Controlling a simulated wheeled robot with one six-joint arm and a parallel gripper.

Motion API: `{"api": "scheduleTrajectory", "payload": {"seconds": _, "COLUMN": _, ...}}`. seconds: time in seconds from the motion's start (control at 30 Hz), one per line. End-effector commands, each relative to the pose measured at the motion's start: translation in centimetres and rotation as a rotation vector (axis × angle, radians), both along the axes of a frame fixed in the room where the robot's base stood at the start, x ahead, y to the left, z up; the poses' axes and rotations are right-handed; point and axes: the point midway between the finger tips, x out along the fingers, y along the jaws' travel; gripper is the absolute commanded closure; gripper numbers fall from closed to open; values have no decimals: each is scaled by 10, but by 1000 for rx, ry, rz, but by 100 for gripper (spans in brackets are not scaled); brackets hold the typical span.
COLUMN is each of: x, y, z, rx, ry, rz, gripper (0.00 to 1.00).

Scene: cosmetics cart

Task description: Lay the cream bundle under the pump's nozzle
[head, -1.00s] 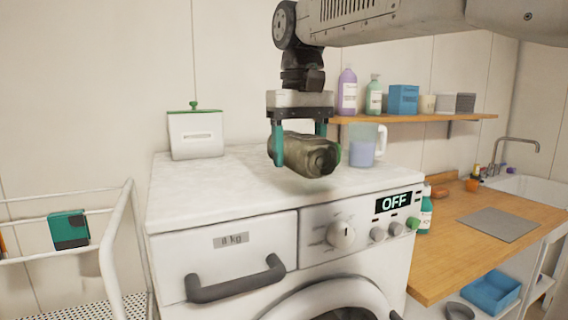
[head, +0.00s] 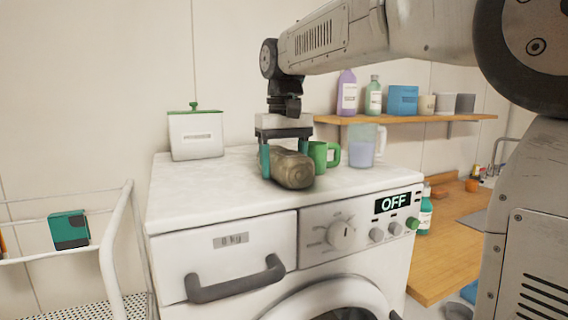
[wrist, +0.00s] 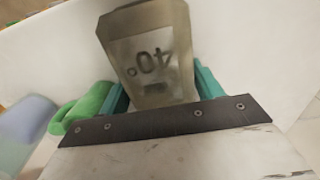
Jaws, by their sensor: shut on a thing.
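My gripper (head: 285,158) has teal fingers and points down over the white top of the washing machine (head: 200,195). I see no clear pump nozzle in these views.
A green mug (head: 318,156) stands close behind the bundle's right side, with a clear jug (head: 362,150) beyond it. A white box with a green knob (head: 196,134) stands at the back left. The top's left part is clear. Bottles stand on a wall shelf (head: 420,118).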

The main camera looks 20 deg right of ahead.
Motion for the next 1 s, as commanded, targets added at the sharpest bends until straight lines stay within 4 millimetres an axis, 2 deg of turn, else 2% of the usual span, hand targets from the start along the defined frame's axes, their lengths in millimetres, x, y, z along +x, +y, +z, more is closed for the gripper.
{"api": "scheduleTrajectory", "payload": {"seconds": 0.07, "x": 0, "y": 0, "z": -2, "rx": 0, "ry": 1, "rz": 0, "gripper": 62}}
{"api": "scheduleTrajectory", "payload": {"seconds": 0.1, "x": 0, "y": 0, "z": -3, "rx": 0, "ry": 1, "rz": 0, "gripper": 32}}
{"api": "scheduleTrajectory", "payload": {"seconds": 0.17, "x": 0, "y": 0, "z": -3, "rx": 0, "ry": 1, "rz": 0, "gripper": 15}}
{"api": "scheduleTrajectory", "payload": {"seconds": 0.2, "x": 0, "y": 0, "z": -3, "rx": 0, "ry": 1, "rz": 0, "gripper": 13}}
{"api": "scheduleTrajectory", "payload": {"seconds": 0.47, "x": 0, "y": 0, "z": -2, "rx": 0, "ry": 0, "rz": 0, "gripper": 13}}
{"api": "scheduleTrajectory", "payload": {"seconds": 0.57, "x": 0, "y": 0, "z": 5, "rx": 0, "ry": -2, "rz": 0, "gripper": 13}}
{"api": "scheduleTrajectory", "payload": {"seconds": 0.67, "x": 1, "y": 0, "z": 19, "rx": 0, "ry": -3, "rz": 0, "gripper": 13}}
{"api": "scheduleTrajectory", "payload": {"seconds": 1.0, "x": 1, "y": 0, "z": 90, "rx": 0, "ry": -2, "rz": 0, "gripper": 13}}
